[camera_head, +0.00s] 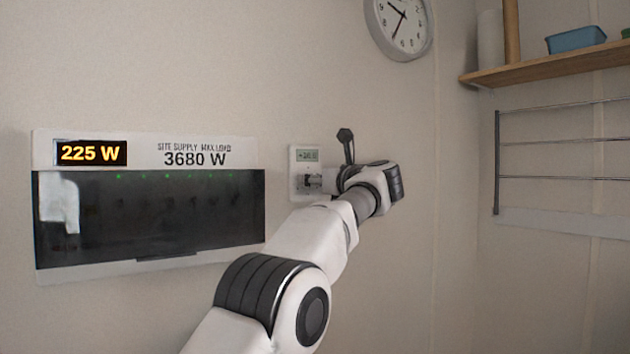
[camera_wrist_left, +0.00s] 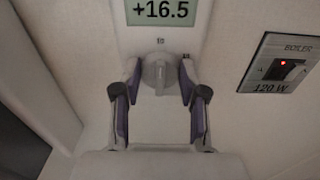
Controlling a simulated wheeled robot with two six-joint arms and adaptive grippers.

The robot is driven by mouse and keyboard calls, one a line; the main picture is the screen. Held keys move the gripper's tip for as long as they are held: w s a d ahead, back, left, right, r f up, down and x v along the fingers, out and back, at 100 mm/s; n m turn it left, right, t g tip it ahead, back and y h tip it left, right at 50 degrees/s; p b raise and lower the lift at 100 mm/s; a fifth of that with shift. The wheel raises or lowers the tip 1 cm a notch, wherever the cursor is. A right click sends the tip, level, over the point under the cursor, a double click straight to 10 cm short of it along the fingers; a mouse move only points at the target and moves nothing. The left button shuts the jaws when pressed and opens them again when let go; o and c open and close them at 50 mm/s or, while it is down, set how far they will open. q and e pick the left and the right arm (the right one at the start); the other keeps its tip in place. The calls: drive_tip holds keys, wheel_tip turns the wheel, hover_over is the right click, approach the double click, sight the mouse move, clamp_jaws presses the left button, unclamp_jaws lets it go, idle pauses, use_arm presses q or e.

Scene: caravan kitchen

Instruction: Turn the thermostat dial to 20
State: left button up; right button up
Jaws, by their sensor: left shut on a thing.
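The white thermostat (camera_head: 305,157) is on the wall right of the supply panel, partly hidden behind my left wrist. In the left wrist view its display (camera_wrist_left: 162,10) reads +16.5; in the head view the display is too small to read surely. The pale round dial (camera_wrist_left: 160,72) sits below the display, with its ridge close to upright. My left gripper (camera_wrist_left: 160,80) is at the dial, one finger on each side, and is shut on it. In the head view my left gripper (camera_head: 314,181) covers the lower part of the thermostat. My right gripper is not in view.
A supply panel (camera_head: 150,149) with a dark cover reads 225 W on the left. A boiler switch (camera_wrist_left: 283,65) with a red light is right of the thermostat in the wrist view. A clock (camera_head: 399,27), shelf (camera_head: 545,66) and rail (camera_head: 560,140) are farther right.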

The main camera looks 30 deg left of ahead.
use_arm(q)
drive_tip(key=shift+w+f+m+p, duration=0.1)
drive_tip(key=shift+m+p, duration=5.5)
drive_tip(key=shift+m, duration=0.3)
drive_tip(key=shift+w+f+m+p, duration=0.1)
drive_tip(key=shift+m+p, duration=5.5)
drive_tip(key=shift+m, duration=0.3)
drive_tip(key=o, duration=1.1)
drive_tip(key=shift+f, duration=0.1)
drive_tip(key=v, duration=1.2)
